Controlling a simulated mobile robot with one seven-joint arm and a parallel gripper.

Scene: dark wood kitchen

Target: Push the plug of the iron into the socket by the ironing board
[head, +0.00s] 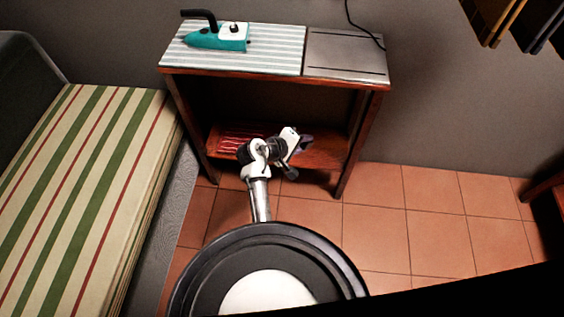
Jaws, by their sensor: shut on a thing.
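The teal iron (217,38) with a black handle stands at the left end of the striped ironing board (275,50), on top of a wooden stand. A thin black cord (352,20) hangs down the wall to the grey plate at the board's right end. My gripper (305,143) is low in front of the stand's open lower shelf, well below the iron. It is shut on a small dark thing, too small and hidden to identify. I cannot make out the plug or the socket.
A striped bed (85,190) is close on the left. Tiled floor (420,225) is clear to the right. Clothes (495,18) hang at upper right.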

